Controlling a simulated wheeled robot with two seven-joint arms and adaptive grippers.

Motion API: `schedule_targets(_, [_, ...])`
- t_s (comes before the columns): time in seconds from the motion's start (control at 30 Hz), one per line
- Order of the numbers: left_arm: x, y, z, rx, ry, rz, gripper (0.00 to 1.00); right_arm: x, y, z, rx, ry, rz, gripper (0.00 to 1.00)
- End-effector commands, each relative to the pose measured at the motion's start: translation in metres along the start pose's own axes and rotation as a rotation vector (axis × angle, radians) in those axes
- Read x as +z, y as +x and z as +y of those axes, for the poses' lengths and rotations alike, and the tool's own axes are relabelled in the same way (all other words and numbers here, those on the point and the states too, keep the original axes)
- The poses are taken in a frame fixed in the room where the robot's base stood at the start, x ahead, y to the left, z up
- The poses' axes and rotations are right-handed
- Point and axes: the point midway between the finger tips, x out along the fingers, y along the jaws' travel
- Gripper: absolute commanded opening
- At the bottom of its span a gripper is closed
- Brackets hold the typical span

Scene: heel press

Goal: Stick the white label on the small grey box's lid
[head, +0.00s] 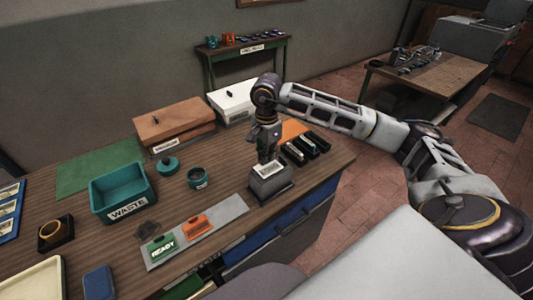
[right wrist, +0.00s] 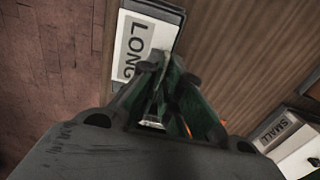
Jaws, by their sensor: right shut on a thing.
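My right gripper (head: 268,156) points down over a dark grey box (head: 272,191) near the table's front edge in the head view. A white rectangle (head: 268,170) shows at the box's top, just under the fingertips. In the right wrist view my right gripper (right wrist: 155,118) is shut, with a small pale piece between the fingers that looks like the white label. The fingers hide most of it, and I cannot tell whether it touches the box. A grey-edged white panel reading LONG (right wrist: 137,48) lies beyond the fingers. My left gripper is out of view.
Several black labelled holders (head: 305,146) stand right of the box. A teal WASTE bin (head: 123,188), teal jar (head: 197,178) and grey strip (head: 225,215) lie left. Floor drops away beyond the edge.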

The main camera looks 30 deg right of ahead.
Motion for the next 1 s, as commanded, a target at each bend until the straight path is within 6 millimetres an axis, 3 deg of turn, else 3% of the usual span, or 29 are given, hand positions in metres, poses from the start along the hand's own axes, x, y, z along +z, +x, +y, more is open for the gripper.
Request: schedule_targets(1.0, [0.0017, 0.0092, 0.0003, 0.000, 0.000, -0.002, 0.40, -0.0001, 0.0085, -0.0003, -0.001, 0.001, 0.000, 0.00])
